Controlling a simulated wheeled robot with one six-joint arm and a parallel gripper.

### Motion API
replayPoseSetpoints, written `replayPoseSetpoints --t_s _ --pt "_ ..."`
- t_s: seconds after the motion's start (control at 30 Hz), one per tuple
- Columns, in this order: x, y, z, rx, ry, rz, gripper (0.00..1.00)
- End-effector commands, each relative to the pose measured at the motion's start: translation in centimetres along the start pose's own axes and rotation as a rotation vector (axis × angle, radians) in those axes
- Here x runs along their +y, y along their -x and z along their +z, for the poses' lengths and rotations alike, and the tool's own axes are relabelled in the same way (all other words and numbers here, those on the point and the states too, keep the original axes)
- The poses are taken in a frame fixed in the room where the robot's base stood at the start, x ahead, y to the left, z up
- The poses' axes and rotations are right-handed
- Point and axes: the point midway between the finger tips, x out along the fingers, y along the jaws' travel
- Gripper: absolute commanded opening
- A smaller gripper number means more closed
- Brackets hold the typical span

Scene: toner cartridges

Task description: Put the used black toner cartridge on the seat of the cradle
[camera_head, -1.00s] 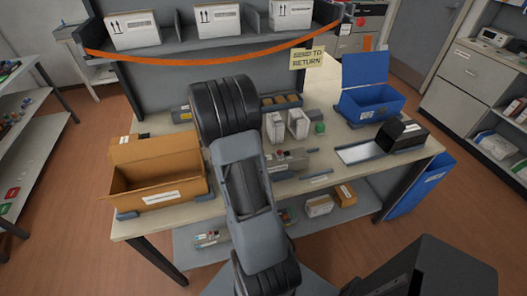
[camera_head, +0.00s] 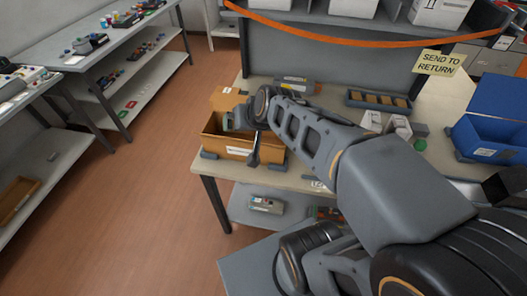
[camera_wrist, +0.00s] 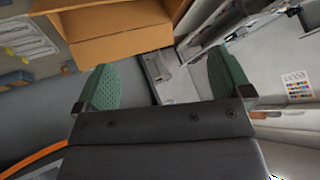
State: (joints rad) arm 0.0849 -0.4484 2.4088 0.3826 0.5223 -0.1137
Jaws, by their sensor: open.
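My gripper (camera_head: 238,122) is at the cardboard box at the table's left end, its exact height hard to judge. In the wrist view my gripper (camera_wrist: 165,74) shows two green pads wide apart with nothing held between them. A black block (camera_head: 516,184), possibly the black toner cartridge, is cut off at the right edge of the head view, partly behind my arm. I cannot tell surely which thing is the cradle; my arm hides much of the table's middle and front.
The open cardboard box (camera_head: 228,146) also fills the top of the wrist view (camera_wrist: 120,45). A blue bin (camera_head: 488,135), small white cartons (camera_head: 398,126) and a compartment tray (camera_head: 378,103) stand to the right. Floor on the left is clear.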

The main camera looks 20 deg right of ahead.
Motion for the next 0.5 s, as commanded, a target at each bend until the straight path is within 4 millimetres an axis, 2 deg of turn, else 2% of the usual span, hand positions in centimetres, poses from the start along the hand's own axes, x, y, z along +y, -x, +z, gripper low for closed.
replayPoseSetpoints --t_s 0.03,0.1,0.2,0.33,0.5 --pt "-0.2 1.0 1.9 -0.064 0.069 0.016 0.97" --pt "0.2 2.1 4.3 -0.149 0.144 0.058 0.97" --pt "1.0 3.3 6.5 -0.232 0.215 0.117 0.97" --pt "2.0 4.2 7.8 -0.285 0.257 0.166 0.97" --pt "2.3 4.5 8.1 -0.299 0.267 0.181 0.97"
